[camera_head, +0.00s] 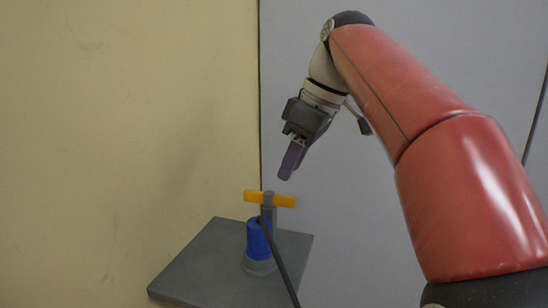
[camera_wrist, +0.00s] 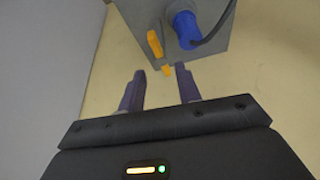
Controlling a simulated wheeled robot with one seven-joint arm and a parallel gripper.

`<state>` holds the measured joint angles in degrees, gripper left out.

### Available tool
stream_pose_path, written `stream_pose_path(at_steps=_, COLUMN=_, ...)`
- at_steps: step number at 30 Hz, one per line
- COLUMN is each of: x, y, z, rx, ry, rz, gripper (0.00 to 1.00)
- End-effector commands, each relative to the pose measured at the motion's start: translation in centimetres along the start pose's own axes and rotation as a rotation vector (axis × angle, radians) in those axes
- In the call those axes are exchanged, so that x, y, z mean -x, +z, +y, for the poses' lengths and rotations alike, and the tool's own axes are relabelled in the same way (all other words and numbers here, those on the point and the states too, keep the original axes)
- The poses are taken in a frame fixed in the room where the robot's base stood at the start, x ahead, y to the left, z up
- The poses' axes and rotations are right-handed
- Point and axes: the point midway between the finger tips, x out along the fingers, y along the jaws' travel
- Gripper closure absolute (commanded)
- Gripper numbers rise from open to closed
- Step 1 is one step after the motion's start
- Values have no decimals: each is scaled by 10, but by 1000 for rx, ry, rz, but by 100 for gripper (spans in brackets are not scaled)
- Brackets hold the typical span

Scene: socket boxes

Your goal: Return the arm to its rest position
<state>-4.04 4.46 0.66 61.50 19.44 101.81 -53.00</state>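My gripper (camera_head: 291,160) hangs from my red arm, pointing down, above and slightly right of the yellow handle. In the wrist view its two purple fingers (camera_wrist: 160,88) stand apart with nothing between them, so it is open. A yellow T-shaped handle (camera_head: 284,201) sits beside a blue plug (camera_head: 258,240) on a grey box (camera_head: 200,265). A dark cable (camera_head: 280,265) runs from the plug. The wrist view also shows the yellow handle (camera_wrist: 155,43), the blue plug (camera_wrist: 186,28) and the grey box (camera_wrist: 225,38), ahead of the fingertips and not touching them.
A yellowish wall (camera_head: 120,120) is at the left, and a grey wall panel (camera_head: 350,240) stands behind my arm. The space around my gripper is clear. The cable hangs toward the bottom of the head view.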

Motion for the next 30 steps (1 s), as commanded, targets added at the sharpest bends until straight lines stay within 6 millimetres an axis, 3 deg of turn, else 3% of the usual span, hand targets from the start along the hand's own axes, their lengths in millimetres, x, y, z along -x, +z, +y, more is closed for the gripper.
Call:
stream_pose_path(at_steps=8, x=-39, y=82, z=-37, rx=-430, ry=180, rz=-3, gripper=66)
stream_pose_path(at_steps=19, x=-139, y=215, z=-99, rx=-890, ry=418, rz=60, gripper=66)
stream_pose_path(at_steps=24, x=-170, y=248, z=-115, rx=-984, ry=468, rz=90, gripper=66)
stream_pose_path(at_steps=30, x=-179, y=257, z=-119, rx=-1010, ry=481, rz=98, gripper=66)
